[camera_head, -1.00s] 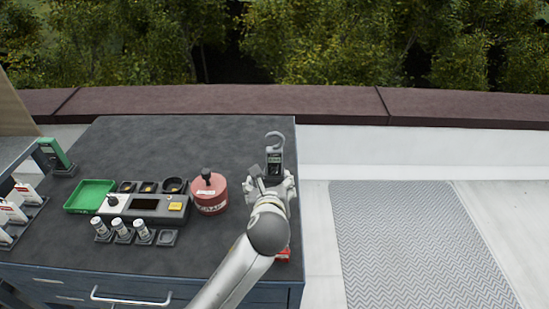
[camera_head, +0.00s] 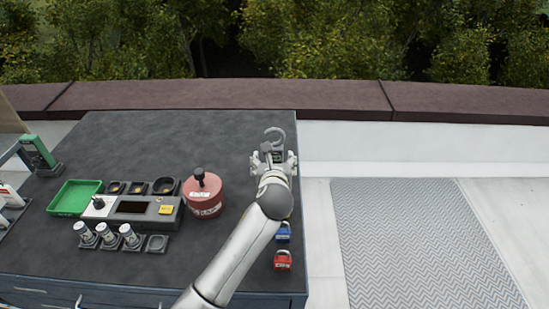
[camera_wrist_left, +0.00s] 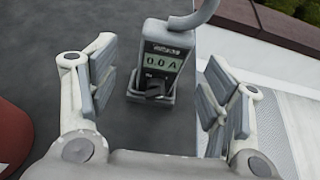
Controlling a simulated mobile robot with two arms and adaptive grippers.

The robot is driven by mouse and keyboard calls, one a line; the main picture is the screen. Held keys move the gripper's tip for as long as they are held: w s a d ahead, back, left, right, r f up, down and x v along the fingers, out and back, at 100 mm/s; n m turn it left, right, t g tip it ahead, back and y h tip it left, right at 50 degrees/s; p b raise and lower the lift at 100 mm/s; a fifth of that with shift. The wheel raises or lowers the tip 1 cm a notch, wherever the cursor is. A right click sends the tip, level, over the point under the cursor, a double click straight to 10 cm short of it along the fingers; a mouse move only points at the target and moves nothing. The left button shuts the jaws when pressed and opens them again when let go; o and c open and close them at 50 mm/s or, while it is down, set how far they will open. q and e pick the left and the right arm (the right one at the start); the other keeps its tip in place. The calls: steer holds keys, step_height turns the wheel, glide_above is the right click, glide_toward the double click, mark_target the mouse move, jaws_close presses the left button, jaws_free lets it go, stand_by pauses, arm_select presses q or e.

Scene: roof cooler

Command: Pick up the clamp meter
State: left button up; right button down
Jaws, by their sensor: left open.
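The clamp meter (camera_wrist_left: 164,62) stands upright in a small grey holder (camera_wrist_left: 150,97) near the table's right edge. Its display reads 0.0 A and its grey hook-shaped jaw rises at the top. In the head view the jaw of the clamp meter (camera_head: 275,134) shows just beyond my left gripper (camera_head: 274,160), which hides most of the body. In the left wrist view my left gripper (camera_wrist_left: 159,95) is open, with one finger on each side of the meter and a gap on both sides. My right gripper is not in view.
A red canister (camera_head: 205,200) stands left of my arm. Blue (camera_head: 283,233) and red (camera_head: 283,262) padlocks lie at the table's right edge. A tester (camera_head: 140,209), a green tray (camera_head: 74,199) and several small bottles are farther left. The table's back (camera_head: 180,135) is clear.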

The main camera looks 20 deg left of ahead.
mark_target(275, 156)
arm_select(q)
steer(key=shift+x, duration=1.85)
steer(key=shift+d+r, duration=0.1)
steer(key=shift+d, duration=0.15)
steer(key=c, duration=1.2)
